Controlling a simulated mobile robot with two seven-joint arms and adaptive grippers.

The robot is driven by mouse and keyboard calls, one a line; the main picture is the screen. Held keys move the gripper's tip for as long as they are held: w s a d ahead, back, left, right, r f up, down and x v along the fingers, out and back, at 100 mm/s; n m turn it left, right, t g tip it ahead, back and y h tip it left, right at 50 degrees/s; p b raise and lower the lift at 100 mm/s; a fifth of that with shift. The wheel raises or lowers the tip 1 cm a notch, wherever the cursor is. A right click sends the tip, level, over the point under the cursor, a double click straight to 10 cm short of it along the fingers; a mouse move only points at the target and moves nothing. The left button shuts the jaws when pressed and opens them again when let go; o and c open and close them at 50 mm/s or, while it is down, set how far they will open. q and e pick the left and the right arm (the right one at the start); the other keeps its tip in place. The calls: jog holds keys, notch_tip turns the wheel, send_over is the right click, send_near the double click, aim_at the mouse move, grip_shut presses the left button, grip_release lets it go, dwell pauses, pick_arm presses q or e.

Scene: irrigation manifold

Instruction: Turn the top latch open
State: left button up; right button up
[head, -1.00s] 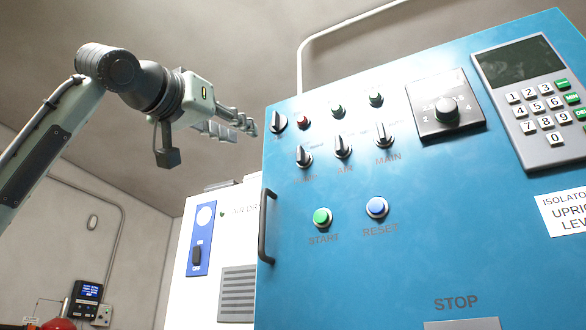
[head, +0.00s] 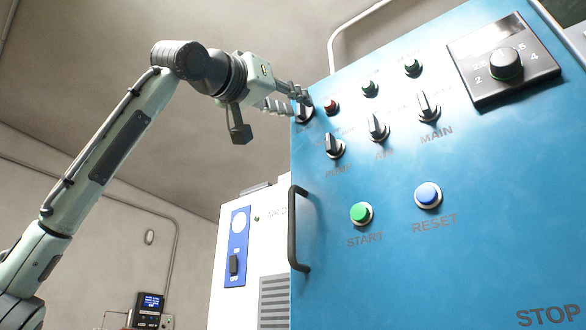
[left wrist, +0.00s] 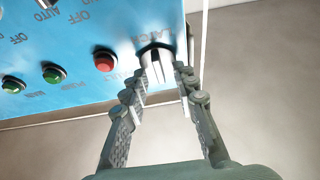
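The top latch (head: 304,112) is a small dark-and-silver turn knob at the upper left corner of the blue cabinet's front. In the left wrist view the latch (left wrist: 157,64) shows at the top middle, with partly hidden upside-down lettering beside it. My left gripper (head: 292,100) is at the latch in the head view and hides part of it. In the left wrist view my left gripper (left wrist: 163,78) has its fingers apart, one on each side of the latch. Firm contact with the latch cannot be made out. My right gripper is in neither view.
A red button (head: 331,107) sits close to the latch. A dark door handle (head: 297,229) juts from the left edge. A white cabinet (head: 268,205) stands behind.

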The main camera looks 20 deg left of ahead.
pick_arm(q)
jog(key=shift+w, duration=0.2)
grip_shut()
jog(key=shift+d, duration=0.1)
